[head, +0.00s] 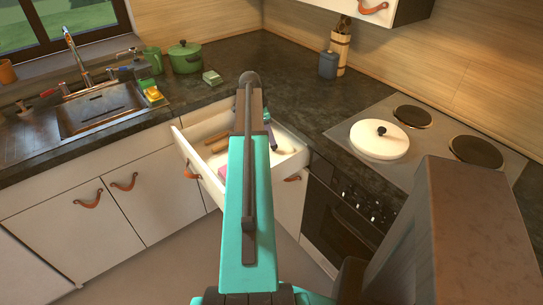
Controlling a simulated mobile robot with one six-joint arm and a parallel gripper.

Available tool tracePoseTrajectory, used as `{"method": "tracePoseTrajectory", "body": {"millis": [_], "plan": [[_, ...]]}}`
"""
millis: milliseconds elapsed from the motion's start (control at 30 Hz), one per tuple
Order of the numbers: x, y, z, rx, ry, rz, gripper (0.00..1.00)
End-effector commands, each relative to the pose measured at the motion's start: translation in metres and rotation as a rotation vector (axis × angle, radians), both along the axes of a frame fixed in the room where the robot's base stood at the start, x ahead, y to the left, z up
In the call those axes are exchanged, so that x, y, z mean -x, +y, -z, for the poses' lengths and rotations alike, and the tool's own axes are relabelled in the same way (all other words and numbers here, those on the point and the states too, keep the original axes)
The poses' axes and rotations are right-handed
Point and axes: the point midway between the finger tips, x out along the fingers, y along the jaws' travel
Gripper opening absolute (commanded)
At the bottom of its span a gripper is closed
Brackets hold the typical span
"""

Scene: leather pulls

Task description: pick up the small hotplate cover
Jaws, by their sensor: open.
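A round white cover (374,144) with a black knob lies flat on the stovetop at the right in the head view. It looks like a hotplate cover, and it is the only one I can make out. I cannot tell whether it is the small one. My teal arm rises through the middle of the view, in front of the open drawer. My gripper cannot be made out; it seems hidden by the arm. The cover stands clear of the arm, to its right.
Two bare dark hotplates (412,116) (475,152) show on the stovetop (350,121). An open drawer (187,146) with several items juts out left of the oven (343,208). A green pot (185,60), sink (99,108) and blue jar (328,65) stand farther back. My grey body part hides the lower right.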

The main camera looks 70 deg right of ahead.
Motion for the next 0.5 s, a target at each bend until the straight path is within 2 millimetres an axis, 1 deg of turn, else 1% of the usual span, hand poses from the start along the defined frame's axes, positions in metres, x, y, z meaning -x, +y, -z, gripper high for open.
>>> {"method": "tracePoseTrajectory", "body": {"millis": [367, 500], "plan": [[0.0006, -0.0004, 0.0013, 0.000, 0.000, 0.001, 0.46], [0.0017, -0.0015, 0.0059, -0.001, 0.000, 0.001, 0.46]]}}
